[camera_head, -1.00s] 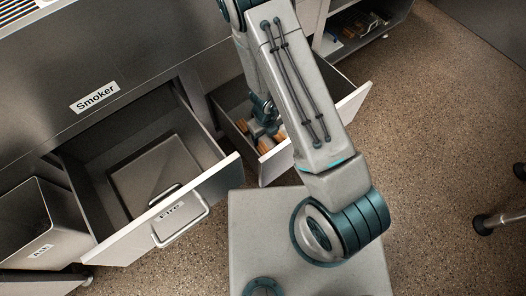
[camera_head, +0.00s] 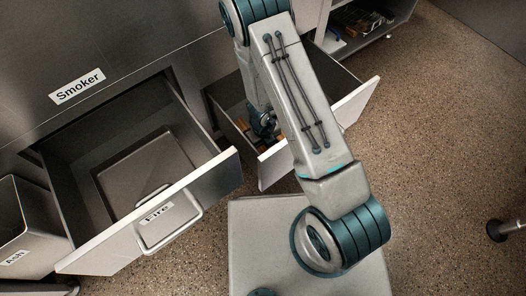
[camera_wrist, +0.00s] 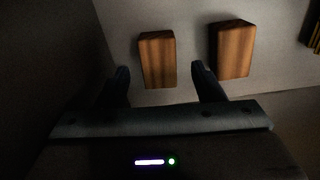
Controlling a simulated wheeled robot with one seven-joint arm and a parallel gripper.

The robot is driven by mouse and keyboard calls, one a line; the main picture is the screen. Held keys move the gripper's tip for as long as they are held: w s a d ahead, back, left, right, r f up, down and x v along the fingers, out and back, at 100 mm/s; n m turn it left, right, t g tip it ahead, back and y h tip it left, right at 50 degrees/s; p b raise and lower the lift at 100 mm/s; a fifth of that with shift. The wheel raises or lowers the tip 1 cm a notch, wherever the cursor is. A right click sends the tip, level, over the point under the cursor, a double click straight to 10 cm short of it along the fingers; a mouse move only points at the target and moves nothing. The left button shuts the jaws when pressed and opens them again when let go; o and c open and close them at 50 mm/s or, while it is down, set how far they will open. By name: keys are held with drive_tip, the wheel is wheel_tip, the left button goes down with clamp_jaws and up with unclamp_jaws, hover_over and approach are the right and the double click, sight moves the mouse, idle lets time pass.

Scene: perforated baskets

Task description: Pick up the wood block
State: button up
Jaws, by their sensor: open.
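Wood blocks lie in the open right drawer. In the wrist view one wood block (camera_wrist: 158,59) stands out just ahead of my fingers, in line with the gap between them. A second block (camera_wrist: 232,49) is to its right, beyond the right finger. My gripper (camera_wrist: 160,78) is open and empty, with one finger on each side of the gap. In the head view my gripper (camera_head: 264,126) is down in the drawer (camera_head: 316,134), near the brown blocks (camera_head: 268,143), and partly hidden by my arm. No contact with a block shows.
A drawer labelled Fire (camera_head: 157,216) is open on the left, with a grey lidded box inside. The Smoker cabinet (camera_head: 120,60) is behind. An Ash bin (camera_head: 30,225) is at far left. Another block edge (camera_wrist: 313,32) shows at the wrist view's right. A dark drawer wall is at left.

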sight(263, 148)
drive_tip(key=f+b, duration=0.2)
drive_tip(key=f, duration=0.1)
drive_tip(key=shift+w+a+f, duration=0.1)
drive_tip(key=shift+w+f, duration=0.05)
drive_tip(key=shift+w, duration=0.05)
drive_tip(key=c, duration=1.1)
drive_tip(key=shift+r, duration=0.25)
